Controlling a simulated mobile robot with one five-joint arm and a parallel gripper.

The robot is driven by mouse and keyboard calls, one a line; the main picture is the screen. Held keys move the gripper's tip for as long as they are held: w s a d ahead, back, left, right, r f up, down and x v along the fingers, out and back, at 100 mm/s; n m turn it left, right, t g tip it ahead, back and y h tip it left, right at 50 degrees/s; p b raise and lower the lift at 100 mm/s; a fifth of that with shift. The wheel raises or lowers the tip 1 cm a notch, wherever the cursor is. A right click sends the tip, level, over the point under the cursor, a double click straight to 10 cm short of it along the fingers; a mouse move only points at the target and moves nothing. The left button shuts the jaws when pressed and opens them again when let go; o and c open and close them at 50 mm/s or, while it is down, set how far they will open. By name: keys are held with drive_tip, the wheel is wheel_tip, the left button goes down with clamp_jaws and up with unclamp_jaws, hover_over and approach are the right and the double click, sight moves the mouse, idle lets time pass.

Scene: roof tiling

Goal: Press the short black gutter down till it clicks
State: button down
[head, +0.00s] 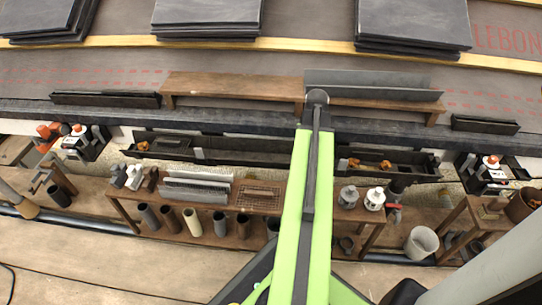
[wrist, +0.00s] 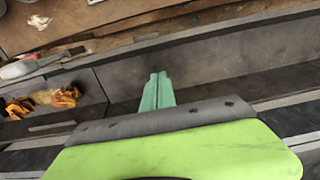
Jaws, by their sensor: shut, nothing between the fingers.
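A black gutter runs along the eave in the head view, with a longer left section (head: 250,157) and a shorter right section (head: 415,177). Orange-brown leaves (head: 384,165) lie in the right section. In the wrist view, a dark gutter (wrist: 215,62) stretches behind my gripper, with a seam at left and leaves (wrist: 55,98) beyond it. My gripper (wrist: 158,76) has its green fingers shut and empty, over or inside the gutter; contact cannot be told. In the head view my arm hides the fingertips and the gutter under them. Whether the gutter is fully seated cannot be seen.
Short black pieces lie on the roof at left (head: 105,99) and right (head: 485,124). A wooden plank (head: 230,88) and grey strips (head: 370,83) stand near the arm's end. Stacks of slates (head: 415,22) lie higher up. A workbench (head: 265,183) with pipes and cans stands below.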

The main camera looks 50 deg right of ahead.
drive_tip(key=shift+f+b, duration=0.8)
idle(0.4)
drive_tip(key=shift+r, duration=0.15)
idle(0.3)
wheel_tip(320, 180, up, 9)
drive_tip(key=p, duration=0.9)
